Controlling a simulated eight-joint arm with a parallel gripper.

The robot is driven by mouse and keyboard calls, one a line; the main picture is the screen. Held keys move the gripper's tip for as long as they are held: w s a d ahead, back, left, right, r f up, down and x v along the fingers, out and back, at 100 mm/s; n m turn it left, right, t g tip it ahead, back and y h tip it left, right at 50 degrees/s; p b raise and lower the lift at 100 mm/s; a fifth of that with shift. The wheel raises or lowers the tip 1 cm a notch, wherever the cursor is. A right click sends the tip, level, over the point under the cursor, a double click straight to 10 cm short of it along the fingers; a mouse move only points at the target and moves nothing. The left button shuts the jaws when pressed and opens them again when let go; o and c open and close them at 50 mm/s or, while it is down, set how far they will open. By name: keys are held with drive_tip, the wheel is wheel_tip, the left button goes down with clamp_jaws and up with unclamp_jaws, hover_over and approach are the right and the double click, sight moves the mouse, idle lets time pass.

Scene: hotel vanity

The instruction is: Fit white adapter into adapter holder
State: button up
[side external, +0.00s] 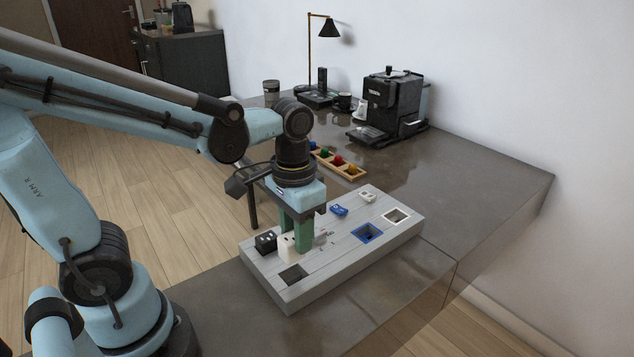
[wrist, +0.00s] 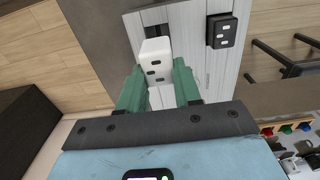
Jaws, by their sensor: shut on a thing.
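The adapter holder is a long grey wood-grain board (side external: 335,255) on the counter, with dark, blue-rimmed and white-rimmed square recesses. The white-rimmed recess (side external: 397,215) is at its far right end. My gripper (side external: 296,243) is over the near left part of the board, its green fingers pointing down. It is shut on a white adapter (side external: 288,246). In the wrist view the white adapter (wrist: 157,60) sits between the fingers (wrist: 158,84), with dark slots on its face. I cannot tell whether its underside touches the board. A dark recess (wrist: 158,29) is partly hidden behind it.
A black adapter (side external: 265,241) stands left of my gripper. A blue piece (side external: 339,210) and another small white piece (side external: 367,196) lie along the board's back side. Behind are a wooden tray of coloured knobs (side external: 337,163) and a coffee machine (side external: 390,105). The front right counter is clear.

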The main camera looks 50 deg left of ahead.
sight(297, 257)
drive_tip(key=shift+f, duration=3)
drive_tip(key=shift+f, duration=0.1)
drive_tip(key=o, duration=1.1)
drive_tip(key=shift+o, duration=0.2)
drive_tip(key=shift+r, duration=6.05)
